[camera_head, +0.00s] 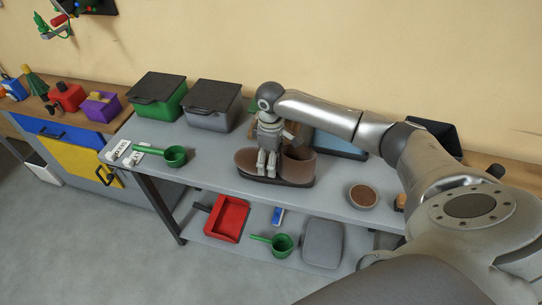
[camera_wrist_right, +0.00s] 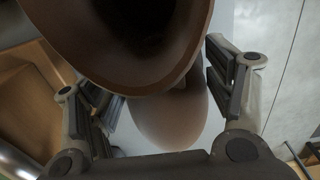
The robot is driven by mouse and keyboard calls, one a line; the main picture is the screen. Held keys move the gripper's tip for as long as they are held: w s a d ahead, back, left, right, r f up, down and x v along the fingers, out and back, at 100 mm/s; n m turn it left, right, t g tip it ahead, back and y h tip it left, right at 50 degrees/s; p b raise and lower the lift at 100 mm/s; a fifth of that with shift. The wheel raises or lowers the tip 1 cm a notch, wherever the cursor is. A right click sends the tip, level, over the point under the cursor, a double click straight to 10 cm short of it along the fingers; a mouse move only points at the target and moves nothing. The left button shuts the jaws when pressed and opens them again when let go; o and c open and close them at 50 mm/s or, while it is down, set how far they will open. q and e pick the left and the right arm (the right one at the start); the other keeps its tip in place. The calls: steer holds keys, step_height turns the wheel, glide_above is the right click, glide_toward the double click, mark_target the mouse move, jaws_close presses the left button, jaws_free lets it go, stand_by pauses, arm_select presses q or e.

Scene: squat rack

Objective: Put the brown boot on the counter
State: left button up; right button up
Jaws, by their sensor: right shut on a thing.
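The brown boot (camera_head: 299,166) is upright at the middle of the grey counter (camera_head: 325,197), its open shaft to the right and its toe to the left. Its dark sole is at or just above the counter top; I cannot tell whether it touches. My right gripper (camera_head: 267,165) reaches down over the boot and is shut on it between toe and shaft. In the right wrist view, the boot's wide opening (camera_wrist_right: 140,40) fills the top, and the gripper's fingers (camera_wrist_right: 165,95) are on both sides of the boot. My left gripper is not in view.
A green bin (camera_head: 158,98) and a grey bin (camera_head: 213,105) stand at the counter's back left. A green scoop (camera_head: 175,156) is at the left, and a bowl (camera_head: 362,196) is to the right. A lower shelf holds a red dustpan (camera_head: 228,217) and another scoop (camera_head: 282,244).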

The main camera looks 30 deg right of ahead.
steer(key=shift+f, duration=0.1)
steer(key=shift+f, duration=0.15)
steer(key=o, duration=1.3)
steer(key=shift+o, duration=0.2)
steer(key=shift+s, duration=0.1)
step_height(320, 180, up, 12)
steer(key=shift+r+b, duration=0.15)
steer(key=shift+b, duration=0.8)
